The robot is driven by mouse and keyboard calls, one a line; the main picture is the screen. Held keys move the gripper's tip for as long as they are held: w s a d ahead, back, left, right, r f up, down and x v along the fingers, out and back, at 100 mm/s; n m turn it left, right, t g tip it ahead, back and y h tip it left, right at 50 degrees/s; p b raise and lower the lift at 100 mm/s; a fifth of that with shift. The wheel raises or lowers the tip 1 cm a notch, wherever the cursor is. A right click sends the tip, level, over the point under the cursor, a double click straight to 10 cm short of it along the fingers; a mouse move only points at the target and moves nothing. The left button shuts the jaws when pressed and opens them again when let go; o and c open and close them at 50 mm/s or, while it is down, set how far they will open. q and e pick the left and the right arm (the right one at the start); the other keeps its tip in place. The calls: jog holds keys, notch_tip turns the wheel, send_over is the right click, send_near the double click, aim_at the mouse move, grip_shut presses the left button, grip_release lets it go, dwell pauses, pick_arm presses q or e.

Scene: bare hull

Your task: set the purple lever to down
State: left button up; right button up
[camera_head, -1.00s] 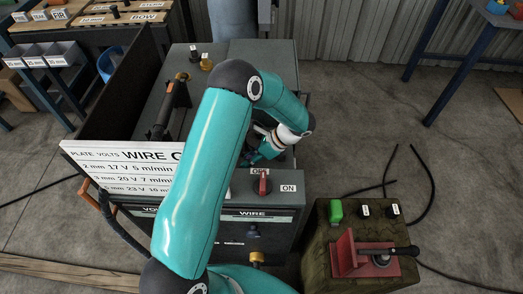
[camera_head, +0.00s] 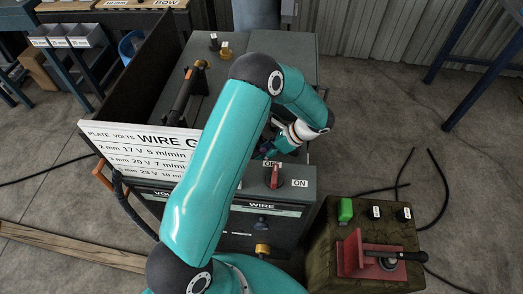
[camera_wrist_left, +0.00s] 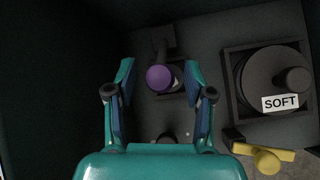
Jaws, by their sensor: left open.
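The purple lever shows in the left wrist view as a round purple knob (camera_wrist_left: 160,78) on a dark stem, on the dark floor of a recess in the grey machine. My left gripper (camera_wrist_left: 160,72) is open, with one teal finger on each side of the knob in that view. I cannot tell whether the fingers reach down to the knob's height or touch it. In the head view my left gripper (camera_head: 267,149) is over the grey machine, partly behind my own arm, and the lever there is not clear. My right gripper is not in view.
Near the lever are a black dial (camera_wrist_left: 270,82) labelled SOFT and a yellow handle (camera_wrist_left: 264,156). The machine's front has a red switch (camera_head: 275,177) with OFF and ON labels. A box with a green button (camera_head: 345,209) and red bracket (camera_head: 358,257) stands at right.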

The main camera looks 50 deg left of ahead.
pick_arm(q)
jog(key=v, duration=1.1)
jog(key=shift+w+d+r, duration=0.2)
jog(key=shift+d, duration=0.05)
